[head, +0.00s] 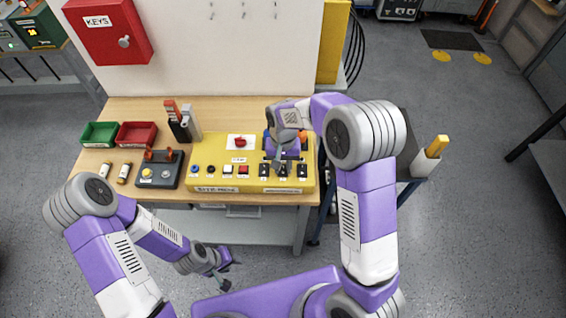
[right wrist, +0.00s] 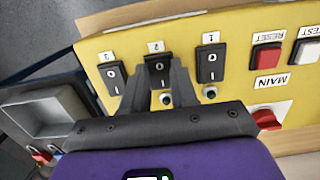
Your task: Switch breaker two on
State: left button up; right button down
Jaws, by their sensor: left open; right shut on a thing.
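Breaker two is the middle of three black switches on the yellow panel (head: 220,182). In the right wrist view, breaker two (right wrist: 159,72) shows its 0 and I marks, upside down. My right gripper (right wrist: 162,65) has one finger on each side of breaker two and is shut on it. In the head view my right gripper (head: 284,168) reaches down over the panel's right part and partly hides the breakers. Breaker one (right wrist: 210,63) and breaker three (right wrist: 113,78) stand on either side. My left gripper (head: 224,272) is open and empty, low in front of the bench.
The red MAIN knob (right wrist: 266,118) and the red reset button (right wrist: 266,57) are on the same panel. A dark grey box with levers (head: 160,170), a green bin (head: 99,134) and a red bin (head: 137,134) stand to the left on the wooden bench (head: 235,108).

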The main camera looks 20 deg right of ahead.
jog(key=shift+w+d+r+g+y+p, duration=0.1)
jog(key=shift+w+g+y+p, duration=0.2)
jog(key=shift+g+p, duration=0.65)
pick_arm(q)
notch_tip(320, 180, up, 3)
jog(key=shift+r, duration=0.1)
pick_arm(e)
jog(key=shift+s, duration=0.1)
jog(key=c, duration=0.9)
grip_release()
jog(key=p+v, duration=0.1)
jog(key=v, duration=0.6)
jog(key=shift+r, duration=0.25)
pick_arm(q)
jog(key=shift+r, duration=0.25)
jog(key=shift+s, duration=0.1)
pick_arm(e)
jog(key=shift+f, duration=0.1)
